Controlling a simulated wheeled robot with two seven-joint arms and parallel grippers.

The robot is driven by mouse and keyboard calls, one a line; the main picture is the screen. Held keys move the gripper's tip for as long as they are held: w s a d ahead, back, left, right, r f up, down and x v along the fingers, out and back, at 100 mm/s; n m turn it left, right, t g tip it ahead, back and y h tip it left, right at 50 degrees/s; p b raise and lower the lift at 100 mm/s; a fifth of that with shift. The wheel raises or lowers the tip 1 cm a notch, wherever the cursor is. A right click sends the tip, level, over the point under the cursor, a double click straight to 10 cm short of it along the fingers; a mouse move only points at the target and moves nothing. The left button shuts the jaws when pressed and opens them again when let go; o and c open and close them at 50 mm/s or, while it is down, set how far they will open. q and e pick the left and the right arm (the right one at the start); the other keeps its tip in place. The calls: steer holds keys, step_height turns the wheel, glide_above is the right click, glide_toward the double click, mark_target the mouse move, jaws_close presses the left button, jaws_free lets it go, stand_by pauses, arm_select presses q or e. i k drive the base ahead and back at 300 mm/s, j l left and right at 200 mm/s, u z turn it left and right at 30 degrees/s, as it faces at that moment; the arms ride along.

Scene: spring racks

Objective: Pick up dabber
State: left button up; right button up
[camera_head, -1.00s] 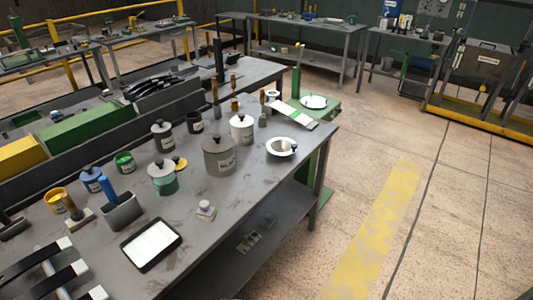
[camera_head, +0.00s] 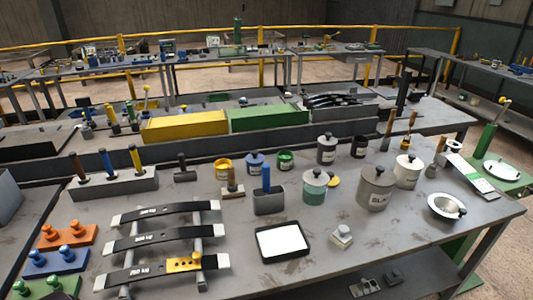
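No object is clearly marked as the dabber, and I cannot tell for certain which one it is. A small pale block with a rounded knob (camera_head: 342,236) stands on the grey workbench (camera_head: 220,268), right of a black tray with a white surface (camera_head: 282,242). A white bowl with a dark round knob in it (camera_head: 446,206) sits near the bench's right end. A blue-handled tool (camera_head: 266,178) stands upright in a grey holder (camera_head: 269,202). Neither gripper is in view.
Pots and cans, including a large grey one (camera_head: 375,188), stand behind the tray. Dark leaf springs (camera_head: 155,238) lie across a rack at left. Yellow (camera_head: 185,127) and green (camera_head: 268,117) boxes line the back. The front bench strip is fairly clear.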

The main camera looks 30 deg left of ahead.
mark_target(232, 187)
steer(key=u, duration=1.3)
